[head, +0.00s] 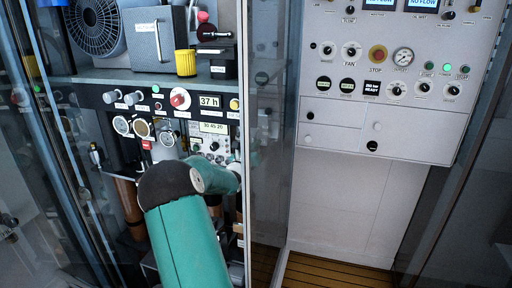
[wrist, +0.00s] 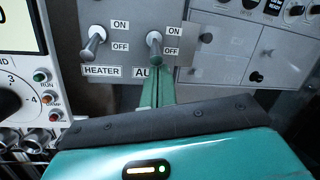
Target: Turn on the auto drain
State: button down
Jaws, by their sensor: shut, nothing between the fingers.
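In the wrist view, a grey panel carries two metal toggle switches, each with ON above OFF at its right. The left one is the heater switch (wrist: 95,42). The right one is the auto drain switch (wrist: 154,38), whose label shows only "AU" before my gripper hides the rest. My gripper (wrist: 157,62) is shut and empty, its green fingertips right at the lower part of the auto drain switch. Whether they touch it, and which way the lever is set, I cannot tell. In the head view my arm hides the gripper and these switches.
A dial with RUN and other lamps (wrist: 42,88) is at the left of the wrist view. In the head view, gauges (head: 142,129) and knobs crowd the left cabinet around my arm. A glass door edge (head: 246,120) stands right of it. A white panel (head: 390,90) is further right.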

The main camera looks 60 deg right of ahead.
jog(key=shift+a+r+y, duration=0.1)
jog(key=shift+r+y, duration=0.05)
jog(key=shift+y, duration=0.25)
jog(key=shift+a+r+y, duration=0.2)
jog(key=shift+r+y, duration=0.1)
jog(key=shift+y, duration=0.2)
jog(key=shift+s+a+r+y, duration=0.1)
jog(key=shift+a+r+y, duration=0.15)
jog(key=shift+r, duration=0.35)
jog(key=shift+a+r+y, duration=0.1)
jog(key=shift+r+y, duration=0.25)
jog(key=shift+r, duration=0.25)
jog(key=a, duration=1.3)
jog(key=shift+s+a+r, duration=0.2)
jog(key=shift+a+r, duration=0.15)
jog(key=shift+a, duration=0.05)
